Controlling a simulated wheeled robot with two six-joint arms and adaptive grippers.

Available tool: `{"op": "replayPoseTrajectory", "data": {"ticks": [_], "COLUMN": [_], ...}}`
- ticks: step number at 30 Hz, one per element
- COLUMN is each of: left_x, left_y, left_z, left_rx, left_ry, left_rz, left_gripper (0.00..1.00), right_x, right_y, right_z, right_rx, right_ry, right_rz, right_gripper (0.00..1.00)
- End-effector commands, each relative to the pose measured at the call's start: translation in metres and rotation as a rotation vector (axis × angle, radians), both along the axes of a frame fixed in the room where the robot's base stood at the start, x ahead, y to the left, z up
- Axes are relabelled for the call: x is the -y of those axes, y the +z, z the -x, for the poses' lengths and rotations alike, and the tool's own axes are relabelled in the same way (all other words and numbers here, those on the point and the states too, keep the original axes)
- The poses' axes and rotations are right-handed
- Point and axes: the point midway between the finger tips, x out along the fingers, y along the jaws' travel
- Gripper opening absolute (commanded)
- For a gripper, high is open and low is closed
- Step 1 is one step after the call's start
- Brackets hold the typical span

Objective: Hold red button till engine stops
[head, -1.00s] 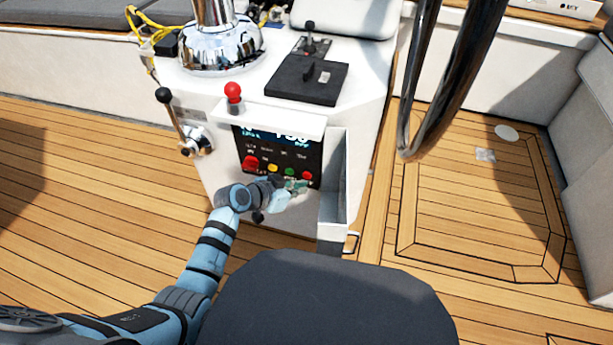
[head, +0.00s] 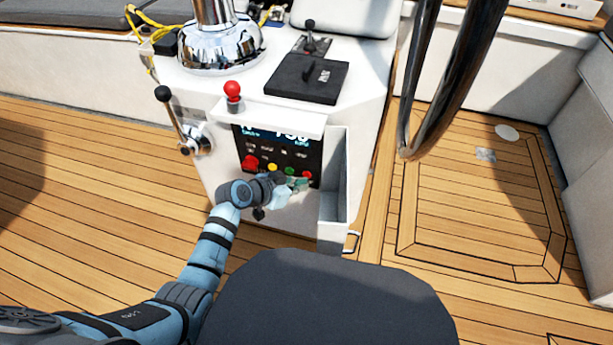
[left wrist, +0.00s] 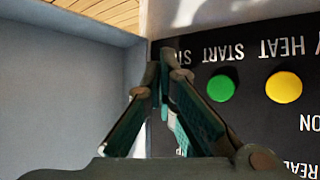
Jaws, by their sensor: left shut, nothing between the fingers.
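The black engine panel (head: 262,150) is on the front of the white console, with a lit display at its top. The small red button (head: 307,174) is at the right end of its button row, beside the green (head: 289,171) and yellow ones. My left gripper (head: 302,182) is shut and empty, its tips at the red button; contact is unclear. In the left wrist view the panel appears upside down. The shut fingertips (left wrist: 160,68) cover the "STOP" label area and hide the red button. The green button (left wrist: 221,88) and yellow button (left wrist: 284,87) show. My right gripper is not visible.
A larger red knob (head: 250,162) is at the panel's left. A red-topped lever (head: 233,92) and a black-knobbed lever (head: 172,112) stand nearby. An open white pocket (head: 334,190) borders the panel on the right. A dark seat (head: 325,305) is in front.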

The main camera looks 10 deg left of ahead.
Motion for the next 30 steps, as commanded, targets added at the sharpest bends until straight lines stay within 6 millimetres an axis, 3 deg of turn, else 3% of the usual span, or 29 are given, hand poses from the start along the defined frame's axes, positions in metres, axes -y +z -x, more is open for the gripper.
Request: {"op": "replayPoseTrajectory", "data": {"ticks": [30], "left_x": [0.0008], "left_y": [-0.0005], "left_z": [-0.0086], "left_rx": [0.0], "left_ry": [0.0], "left_rz": [0.0], "left_gripper": [0.0], "right_x": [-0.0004], "right_y": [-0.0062], "right_z": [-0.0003], "right_rx": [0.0], "right_ry": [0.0], "right_rz": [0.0], "right_gripper": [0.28]}}
